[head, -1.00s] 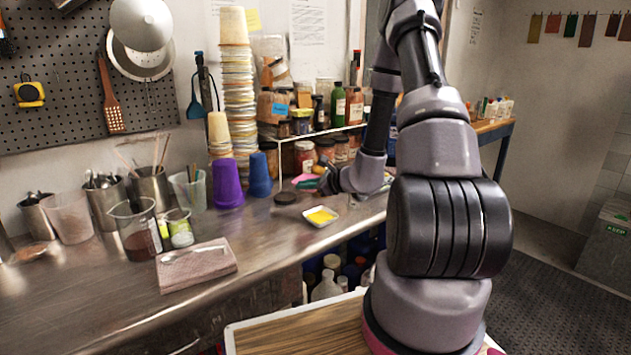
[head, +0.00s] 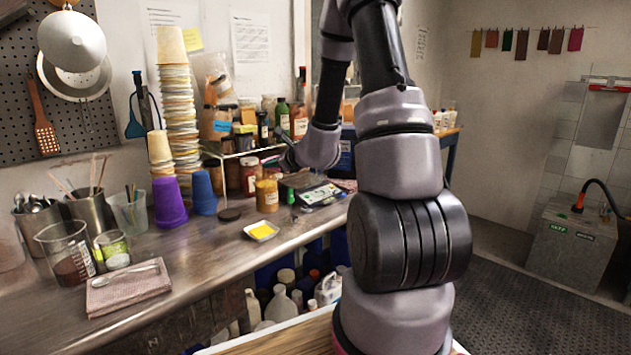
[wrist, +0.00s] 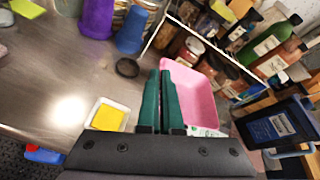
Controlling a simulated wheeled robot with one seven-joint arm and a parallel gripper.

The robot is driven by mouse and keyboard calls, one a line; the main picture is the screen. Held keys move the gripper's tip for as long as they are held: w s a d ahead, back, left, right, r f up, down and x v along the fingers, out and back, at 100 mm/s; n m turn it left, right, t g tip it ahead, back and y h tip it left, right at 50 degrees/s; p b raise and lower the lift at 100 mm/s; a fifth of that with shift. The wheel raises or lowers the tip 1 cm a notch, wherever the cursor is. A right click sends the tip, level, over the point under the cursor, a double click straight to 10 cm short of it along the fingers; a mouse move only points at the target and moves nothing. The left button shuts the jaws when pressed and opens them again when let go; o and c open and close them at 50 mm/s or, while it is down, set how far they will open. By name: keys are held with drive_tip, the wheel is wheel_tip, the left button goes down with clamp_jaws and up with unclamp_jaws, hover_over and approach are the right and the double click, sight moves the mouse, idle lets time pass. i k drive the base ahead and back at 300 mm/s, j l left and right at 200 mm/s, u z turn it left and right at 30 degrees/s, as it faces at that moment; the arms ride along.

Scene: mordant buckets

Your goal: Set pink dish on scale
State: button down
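The pink dish (wrist: 190,95) is a shallow square tray, tilted, just right of my gripper's dark green fingers in the wrist view. My gripper (wrist: 163,75) has its fingers close together on the dish's left edge and holds it above the counter. In the head view my gripper (head: 285,160) is small, and only a sliver of pink shows beside it. A flat dark device with a pale panel (head: 322,194), which looks like the scale, lies on the counter below and right of my gripper. Part of a pale flat thing shows under the dish in the wrist view; I cannot tell what.
A white dish of yellow powder (head: 261,231) sits near the counter's front edge. A jar of ochre powder (head: 266,195) and a dark round lid (head: 229,214) stand nearby. A white wire shelf (head: 235,155) with bottles is behind. Purple cups (head: 169,202) stand left.

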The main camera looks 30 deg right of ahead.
sight(302, 179)
drive_tip(key=i+l, duration=0.1)
drive_tip(key=l, duration=1.35)
drive_tip(key=i, duration=0.45)
